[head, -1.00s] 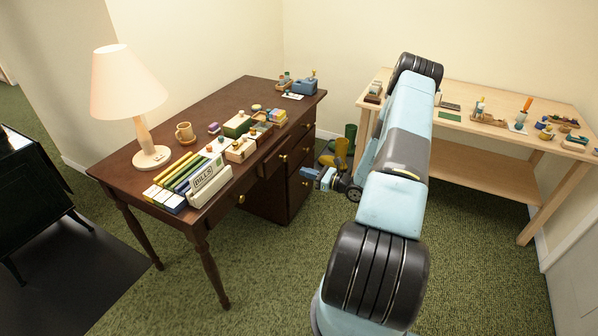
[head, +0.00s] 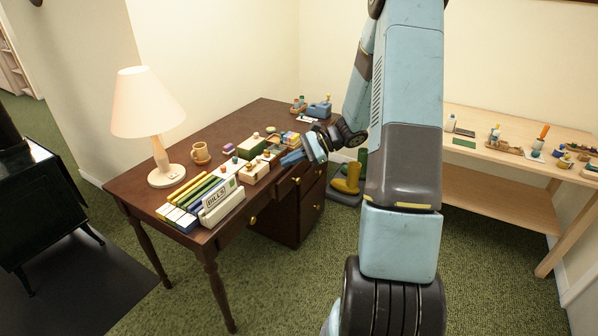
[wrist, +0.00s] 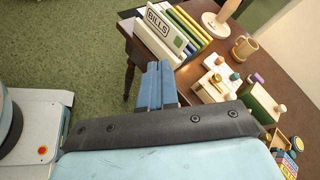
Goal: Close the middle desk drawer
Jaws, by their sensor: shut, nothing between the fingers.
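The dark brown desk (head: 238,118) stands left of centre in the head view. Brass knobs mark its drawers: a front section under the bills box (head: 252,221) and the stacked drawers of the right pedestal (head: 312,204). I cannot tell clearly which drawer stands out, as my gripper and arm cover part of the upper fronts. My gripper (head: 291,158) is shut and empty, over the desk's front edge near the upper drawers. In the wrist view its blue fingers (wrist: 155,88) point toward the desk edge, beside the bills box; no drawer front shows clearly there.
The white bills box (head: 222,203) with several coloured files sits at the desk's front edge. A lamp (head: 149,105), a mug (head: 200,153) and small wooden boxes share the top. Yellow boots (head: 347,178) stand right of the desk. A light wood table (head: 500,190) is at the right.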

